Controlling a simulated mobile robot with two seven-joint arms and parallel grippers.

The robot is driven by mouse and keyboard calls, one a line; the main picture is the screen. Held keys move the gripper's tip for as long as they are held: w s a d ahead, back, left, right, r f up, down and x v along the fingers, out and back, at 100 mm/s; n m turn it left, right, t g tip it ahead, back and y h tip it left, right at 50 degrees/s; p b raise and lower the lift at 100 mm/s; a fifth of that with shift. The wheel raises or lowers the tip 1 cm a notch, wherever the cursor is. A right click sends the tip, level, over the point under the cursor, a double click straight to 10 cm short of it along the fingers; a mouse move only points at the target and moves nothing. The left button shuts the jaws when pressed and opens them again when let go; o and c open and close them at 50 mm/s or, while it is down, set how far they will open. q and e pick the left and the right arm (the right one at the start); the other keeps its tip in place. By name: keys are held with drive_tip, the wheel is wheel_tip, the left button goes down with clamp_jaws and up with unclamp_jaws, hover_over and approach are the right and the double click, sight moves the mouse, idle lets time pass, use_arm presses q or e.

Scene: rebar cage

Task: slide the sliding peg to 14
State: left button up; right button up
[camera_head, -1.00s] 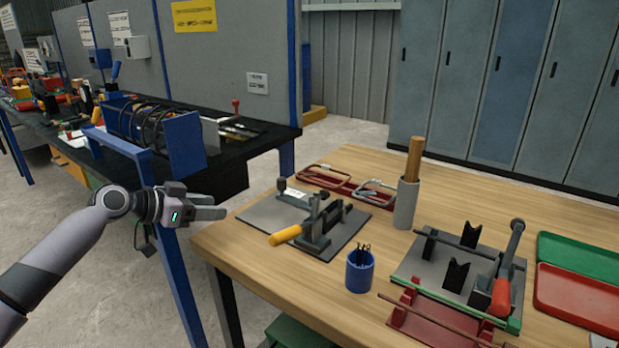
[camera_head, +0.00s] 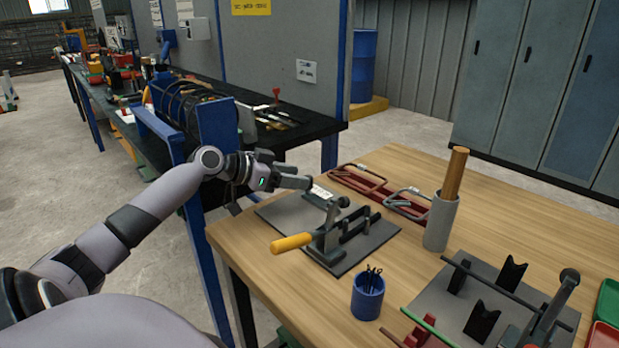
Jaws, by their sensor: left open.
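A bending fixture on a grey plate (camera_head: 278,210) stands at the left part of the wooden table. It has a yellow-handled lever (camera_head: 291,243), dark upright blocks (camera_head: 357,225) and a small white label (camera_head: 321,192) at its back. A small dark knob (camera_head: 342,202) stands beside the label; I cannot tell whether it is the sliding peg, and no number is readable. My left gripper (camera_head: 304,183) is open, at the fixture's back left beside the label in the picture. Its fingers overlap from this angle, and contact cannot be told. My right gripper is not in view.
Near the fixture are a blue pen cup (camera_head: 368,298), a grey cylinder (camera_head: 440,222) holding a wooden rod, and red clamps (camera_head: 385,190). A second fixture plate (camera_head: 440,292) lies front right. A dark workbench with a blue frame (camera_head: 186,150) stands behind my left arm.

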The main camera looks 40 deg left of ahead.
use_arm(q)
drive_tip(key=shift+x, duration=2.3)
drive_tip(key=shift+c, duration=0.3)
clamp_jaws()
